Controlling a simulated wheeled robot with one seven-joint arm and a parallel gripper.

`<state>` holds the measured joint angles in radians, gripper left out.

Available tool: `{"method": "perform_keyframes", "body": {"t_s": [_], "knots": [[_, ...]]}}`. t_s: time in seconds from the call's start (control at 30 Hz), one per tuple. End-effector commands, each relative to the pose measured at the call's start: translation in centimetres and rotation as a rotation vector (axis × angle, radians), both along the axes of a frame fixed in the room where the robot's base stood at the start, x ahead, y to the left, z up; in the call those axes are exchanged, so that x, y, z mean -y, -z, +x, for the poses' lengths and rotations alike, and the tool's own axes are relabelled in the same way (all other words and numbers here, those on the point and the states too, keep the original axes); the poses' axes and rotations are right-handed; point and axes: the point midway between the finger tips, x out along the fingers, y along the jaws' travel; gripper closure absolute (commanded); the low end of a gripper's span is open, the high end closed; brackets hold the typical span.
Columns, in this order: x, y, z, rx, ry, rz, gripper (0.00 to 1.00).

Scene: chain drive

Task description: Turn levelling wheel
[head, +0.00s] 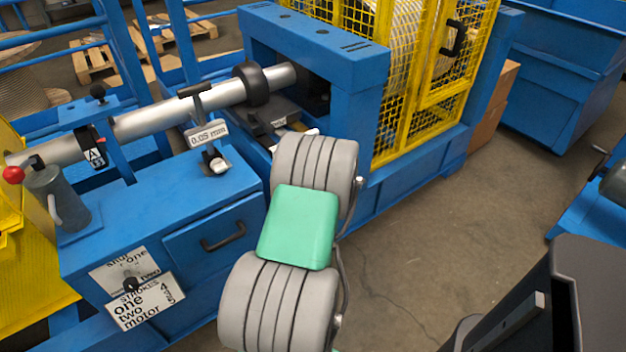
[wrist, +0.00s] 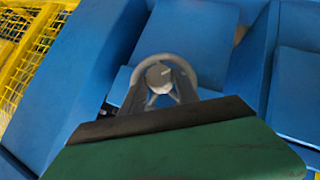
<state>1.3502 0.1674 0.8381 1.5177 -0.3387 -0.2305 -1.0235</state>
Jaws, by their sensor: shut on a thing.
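The levelling wheel (wrist: 158,75), a small grey handwheel with a round hub and spokes, shows in the wrist view against blue machine panels. My gripper (wrist: 162,92) reaches up to it from below, past the green and black wrist housing. Its grey fingers are shut on the wheel at the near side of its rim. The exact contact is partly hidden by the housing and too small to make out fully. In the head view my arm's grey and green links hide both the wheel and the gripper.
The blue machine frame (head: 318,45) stands beyond my arm, with a yellow mesh cage (head: 440,85) behind it. A silver shaft (head: 150,122) and a 0.05 mm sign (head: 207,135) are at the left.

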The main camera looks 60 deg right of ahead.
Motion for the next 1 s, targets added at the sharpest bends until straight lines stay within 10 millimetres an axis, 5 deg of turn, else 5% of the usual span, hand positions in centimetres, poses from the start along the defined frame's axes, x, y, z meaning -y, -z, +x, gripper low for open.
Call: {"method": "perform_keyframes", "body": {"t_s": [0.5, 1.0], "knots": [[0.69, -0.06, -0.41, 0.183, 0.001, 0.36, 1.0], [0.76, -0.1, -0.43, 0.233, 0.002, 0.459, 1.0]]}}
